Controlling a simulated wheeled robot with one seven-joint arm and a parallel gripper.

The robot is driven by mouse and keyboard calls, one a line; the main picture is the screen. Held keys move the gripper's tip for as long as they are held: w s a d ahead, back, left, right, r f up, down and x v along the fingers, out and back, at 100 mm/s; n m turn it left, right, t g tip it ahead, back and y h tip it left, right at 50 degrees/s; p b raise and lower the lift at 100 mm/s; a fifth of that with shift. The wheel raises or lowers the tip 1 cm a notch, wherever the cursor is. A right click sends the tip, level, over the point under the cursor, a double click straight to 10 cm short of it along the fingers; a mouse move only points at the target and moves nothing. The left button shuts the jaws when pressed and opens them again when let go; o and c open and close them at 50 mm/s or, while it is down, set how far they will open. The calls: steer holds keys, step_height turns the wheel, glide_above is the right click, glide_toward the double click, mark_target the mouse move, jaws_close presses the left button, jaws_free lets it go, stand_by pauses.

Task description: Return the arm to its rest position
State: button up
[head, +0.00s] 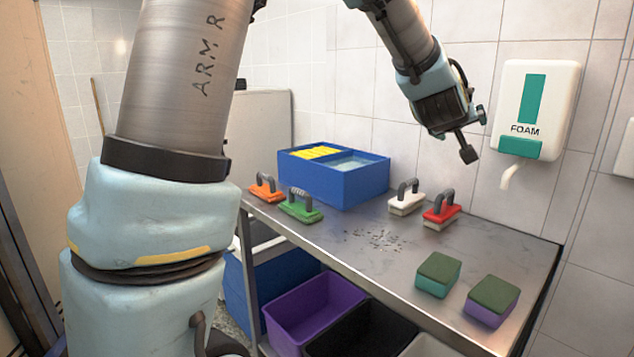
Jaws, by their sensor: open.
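My arm rises large at the left and reaches over to the upper right in the head view. My gripper (466,137) hangs in the air above the steel table (350,265), in front of the tiled wall and left of the foam dispenser (536,108). It is open, and nothing shows between its fingers. It is apart from the brushes and sponges below. One finger partly hides the other parts of the gripper.
A blue two-part box (345,187) stands at the table's back. Orange (264,190), green (300,209), white (406,202) and red (441,215) handled brushes stand near it. Teal (433,285) and purple (485,312) sponges sit at the front right. Dark crumbs (375,240) lie mid-table; bins (312,305) stand below.

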steer(key=w+a+f+g+y, duration=0.15)
steer(key=a+f, duration=0.25)
steer(key=a, duration=0.4)
steer(key=a+f+g+y, duration=0.1)
steer(key=a+f+y, duration=0.1)
steer(key=a+f, duration=0.35)
steer(key=a+f+g+y, duration=0.1)
steer(key=a+f+y, duration=0.15)
steer(key=a, duration=0.65)
steer(key=s+a+f+g+y, duration=0.1)
steer(key=s+a+f, duration=0.25)
steer(key=a, duration=0.35)
steer(key=s+a+f+n+g+y, duration=0.1)
steer(key=s+a+f+g, duration=0.1)
steer(key=s+a, duration=0.35)
steer(key=s+a+f+g+y, duration=0.1)
steer(key=s+a+f, duration=0.2)
steer(key=a, duration=0.6)
step_height(320, 180, down, 24)
steer(key=s+g+b, duration=0.2)
steer(key=b, duration=2)
step_height(320, 180, up, 20)
steer(key=p, duration=1.9)
steer(key=shift+s+p, duration=0.15)
steer(key=shift+p, duration=0.2)
